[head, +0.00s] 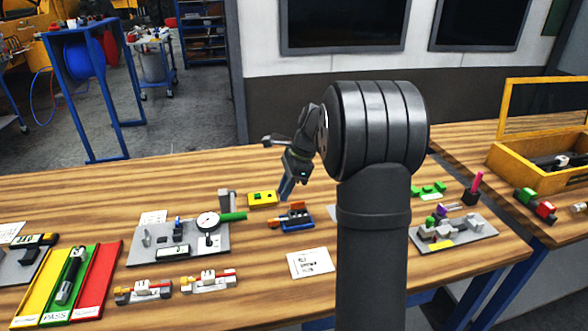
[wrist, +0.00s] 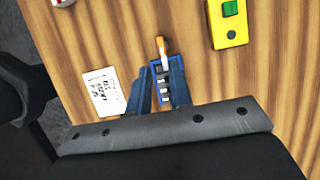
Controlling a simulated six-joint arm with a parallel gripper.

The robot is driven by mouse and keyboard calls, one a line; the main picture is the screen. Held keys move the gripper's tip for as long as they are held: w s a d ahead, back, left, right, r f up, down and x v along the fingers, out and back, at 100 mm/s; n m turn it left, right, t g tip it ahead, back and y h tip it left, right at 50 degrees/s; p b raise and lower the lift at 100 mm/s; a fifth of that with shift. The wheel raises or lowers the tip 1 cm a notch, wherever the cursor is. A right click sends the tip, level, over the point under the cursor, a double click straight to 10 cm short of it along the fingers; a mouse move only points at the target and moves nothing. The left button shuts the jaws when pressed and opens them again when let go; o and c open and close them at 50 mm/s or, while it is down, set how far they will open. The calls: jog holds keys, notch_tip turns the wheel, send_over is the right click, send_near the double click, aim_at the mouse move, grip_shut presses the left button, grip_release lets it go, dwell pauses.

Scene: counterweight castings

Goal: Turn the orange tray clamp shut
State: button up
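The blue tray (head: 299,225) lies on the wooden bench in the middle of the head view, with orange parts of the clamp (head: 290,215) on it. In the wrist view the tray (wrist: 157,65) holds several grey pieces, and the orange clamp handle (wrist: 160,43) sticks out past its far end. My gripper (head: 284,197) points down just behind the tray, seemingly above the bench. In the wrist view the fingers of my gripper (wrist: 160,85) are apart, with the tray showing between them. No contact is visible, and the height gap is unclear.
A yellow box with a green button (head: 262,198) stands left of the tray. A dial gauge (head: 208,222) on a grey plate is farther left. A printed card (head: 310,263) lies in front. A grey plate with parts (head: 453,234) is at right.

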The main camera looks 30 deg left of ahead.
aim_at(271, 220)
jog(key=v, duration=0.7)
dwell(0.4)
jog(key=x, duration=1.7)
jog(key=shift+f, duration=0.15)
